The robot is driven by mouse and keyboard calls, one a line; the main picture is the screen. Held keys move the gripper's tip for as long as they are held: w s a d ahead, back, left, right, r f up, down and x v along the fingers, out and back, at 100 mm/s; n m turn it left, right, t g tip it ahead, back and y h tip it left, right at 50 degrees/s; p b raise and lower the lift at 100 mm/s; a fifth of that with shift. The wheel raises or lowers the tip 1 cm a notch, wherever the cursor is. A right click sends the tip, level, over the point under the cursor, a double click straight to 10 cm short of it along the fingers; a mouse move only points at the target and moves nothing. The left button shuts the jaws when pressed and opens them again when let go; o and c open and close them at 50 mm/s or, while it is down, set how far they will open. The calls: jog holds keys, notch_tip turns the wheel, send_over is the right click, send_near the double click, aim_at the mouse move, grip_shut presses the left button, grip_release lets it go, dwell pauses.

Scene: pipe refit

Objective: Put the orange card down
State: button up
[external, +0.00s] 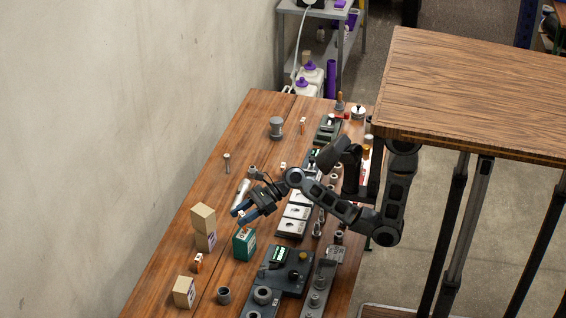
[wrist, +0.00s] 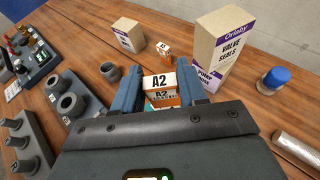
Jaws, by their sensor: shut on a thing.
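My gripper (wrist: 159,76) has its blue fingers closed on the two sides of the orange card (wrist: 162,99). The card is a small orange and white piece marked A2, with its white label facing the wrist camera. In the external view my gripper (external: 243,210) hangs over the wooden bench, close to the green box and the stacked cartons. The card is mostly hidden by the fingers there. I cannot tell whether its underside touches anything.
Two stacked cartons (external: 204,228) and a green box (external: 243,244) stand close to my gripper. A small orange-white box (wrist: 163,48), a carton (wrist: 128,34), a grey cup (wrist: 110,71) and a blue-capped jar (wrist: 274,79) are around. Bare bench (external: 215,185) lies toward the wall.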

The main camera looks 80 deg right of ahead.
jog(key=shift+f, duration=0.85)
jog(key=o, duration=1)
jog(key=shift+d+r, duration=0.1)
jog(key=v, duration=1.2)
